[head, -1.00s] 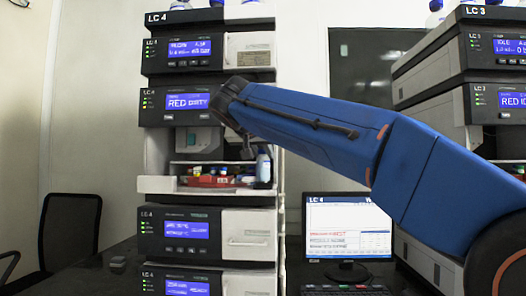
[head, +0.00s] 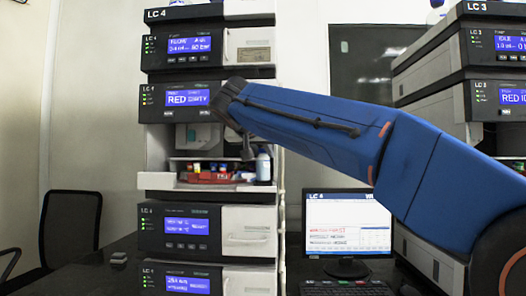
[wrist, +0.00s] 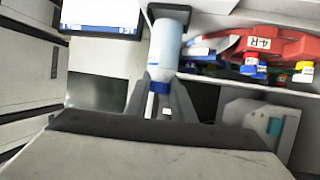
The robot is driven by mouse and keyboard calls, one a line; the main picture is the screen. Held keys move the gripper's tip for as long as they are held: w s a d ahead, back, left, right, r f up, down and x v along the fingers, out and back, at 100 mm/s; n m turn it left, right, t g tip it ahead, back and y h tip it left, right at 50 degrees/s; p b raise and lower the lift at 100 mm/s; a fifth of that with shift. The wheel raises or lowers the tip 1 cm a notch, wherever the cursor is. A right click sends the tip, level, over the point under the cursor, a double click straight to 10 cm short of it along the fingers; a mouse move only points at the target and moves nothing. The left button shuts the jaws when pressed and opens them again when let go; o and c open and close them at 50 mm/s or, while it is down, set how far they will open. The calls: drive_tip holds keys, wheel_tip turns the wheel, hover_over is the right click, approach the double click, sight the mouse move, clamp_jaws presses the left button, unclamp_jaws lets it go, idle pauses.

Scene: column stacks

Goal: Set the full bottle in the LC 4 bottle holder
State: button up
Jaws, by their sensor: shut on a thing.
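The bottle (wrist: 165,52), white and pale blue with a blue cap, is in the wrist view. My gripper (wrist: 160,98) is shut on it at its cap end. The far end of the bottle meets a dark square frame (wrist: 183,10), which looks like the bottle holder; I cannot tell how deep the bottle sits in it. In the head view the bottle (head: 263,168) looks upright at the right end of the open bay of the LC 4 stack (head: 154,210). My gripper (head: 247,152) is mostly hidden there behind my blue arm.
A red tray (wrist: 292,46) marked 4-R, with several small capped bottles, lies beside the bottle in the same bay. Instrument modules are above and below the bay. A monitor (head: 348,222) stands right of the stack, and the LC 3 stack (head: 440,85) is farther right.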

drive_tip(key=shift+f, duration=0.5)
idle(0.5)
drive_tip(key=o, duration=1)
drive_tip(key=v, duration=1.7)
drive_tip(key=s+d+f+n+g, duration=0.3)
drive_tip(key=d+f+g, duration=0.2)
drive_tip(key=d+f, duration=1.9)
drive_tip(key=s+d+f+g+y, duration=0.1)
drive_tip(key=s+d+f, duration=0.3)
drive_tip(key=s+f, duration=0.3)
drive_tip(key=s+d+f+g+y, duration=0.1)
drive_tip(key=s+d+f, duration=0.2)
drive_tip(key=s+f, duration=0.4)
drive_tip(key=s+d+f+g, duration=0.1)
drive_tip(key=s+d+f, duration=0.3)
drive_tip(key=f, duration=1.4)
drive_tip(key=shift+s+d+f+m+g+y, duration=0.1)
drive_tip(key=shift+s+d+m+g+y, duration=0.1)
drive_tip(key=shift+s, duration=0.65)
drive_tip(key=shift+s+d+f+m+g+y, duration=0.1)
drive_tip(key=shift+s+d+y, duration=0.1)
drive_tip(key=shift+s, duration=0.6)
